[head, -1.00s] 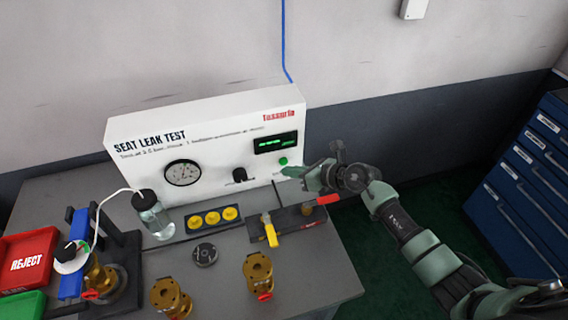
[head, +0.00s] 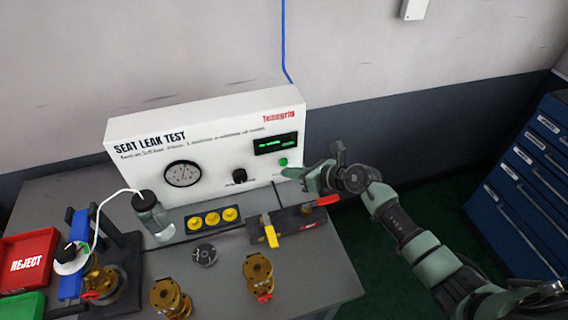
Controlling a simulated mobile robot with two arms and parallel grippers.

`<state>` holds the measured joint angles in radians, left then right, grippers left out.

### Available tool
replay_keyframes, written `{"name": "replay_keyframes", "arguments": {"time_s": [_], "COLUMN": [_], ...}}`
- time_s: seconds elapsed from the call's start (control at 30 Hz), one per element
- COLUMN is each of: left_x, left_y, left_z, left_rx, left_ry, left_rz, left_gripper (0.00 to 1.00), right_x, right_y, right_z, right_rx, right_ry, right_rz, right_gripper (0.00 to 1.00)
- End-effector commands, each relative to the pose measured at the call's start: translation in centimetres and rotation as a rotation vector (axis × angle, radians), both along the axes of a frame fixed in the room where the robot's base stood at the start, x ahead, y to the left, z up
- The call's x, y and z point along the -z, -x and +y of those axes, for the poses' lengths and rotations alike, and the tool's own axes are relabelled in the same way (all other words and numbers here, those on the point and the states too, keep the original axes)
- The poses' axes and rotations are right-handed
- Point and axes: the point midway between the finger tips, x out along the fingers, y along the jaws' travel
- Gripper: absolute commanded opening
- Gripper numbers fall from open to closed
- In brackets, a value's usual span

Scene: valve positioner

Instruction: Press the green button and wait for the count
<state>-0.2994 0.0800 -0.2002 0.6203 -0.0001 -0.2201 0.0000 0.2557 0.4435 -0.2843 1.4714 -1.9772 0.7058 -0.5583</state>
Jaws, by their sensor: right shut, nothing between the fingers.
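The green button (head: 283,162) is on the front of the white seat leak test panel (head: 215,172), below a small display (head: 275,143) with green lit digits that are too small to read. My right gripper (head: 290,172) is shut and empty. Its fingertips are just below and to the right of the button, close to the panel face. I cannot tell whether they touch it. The button itself is visible. My left gripper is not in view.
A gauge (head: 183,173) and a black knob (head: 239,176) are on the panel. In front stand a clear bottle (head: 152,215), a yellow-handled fixture (head: 269,232), a red lever (head: 328,200) and brass valve bodies (head: 258,277). A red reject bin (head: 27,262) is at left, blue drawers (head: 525,190) at right.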

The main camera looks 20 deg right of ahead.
Motion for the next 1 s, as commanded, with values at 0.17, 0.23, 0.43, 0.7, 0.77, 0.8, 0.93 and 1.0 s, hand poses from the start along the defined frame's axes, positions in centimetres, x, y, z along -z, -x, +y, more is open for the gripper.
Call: {"name": "replay_keyframes", "arguments": {"time_s": [0.17, 0.23, 0.43, 0.7, 0.77, 0.8, 0.93, 1.0], "left_x": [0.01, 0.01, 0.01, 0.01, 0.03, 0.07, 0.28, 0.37], "left_y": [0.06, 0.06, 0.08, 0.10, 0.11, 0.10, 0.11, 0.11], "left_z": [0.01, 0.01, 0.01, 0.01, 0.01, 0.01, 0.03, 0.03], "left_rx": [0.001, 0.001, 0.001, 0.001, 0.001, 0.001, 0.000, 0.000], "left_ry": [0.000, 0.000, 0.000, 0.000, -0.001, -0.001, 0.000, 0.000], "left_rz": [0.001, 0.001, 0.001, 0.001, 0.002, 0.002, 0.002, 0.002], "left_gripper": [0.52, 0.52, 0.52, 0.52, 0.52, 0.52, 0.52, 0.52], "right_x": [0.00, 0.00, 0.00, 0.00, 0.00, 0.00, 0.05, 0.05], "right_y": [-0.01, -0.01, -0.01, -0.01, -0.04, -0.10, -0.48, -0.74], "right_z": [-0.01, -0.01, -0.01, -0.01, -0.01, -0.01, 0.01, 0.03], "right_rx": [0.000, 0.000, 0.000, 0.000, 0.000, 0.000, 0.000, 0.000], "right_ry": [0.000, 0.000, 0.000, 0.000, 0.000, 0.000, 0.000, 0.000], "right_rz": [0.000, 0.000, 0.000, 0.000, 0.000, 0.000, 0.000, 0.000], "right_gripper": [0.00, 0.00, 0.00, 0.00, 0.00, 0.00, 0.00, 0.00]}}
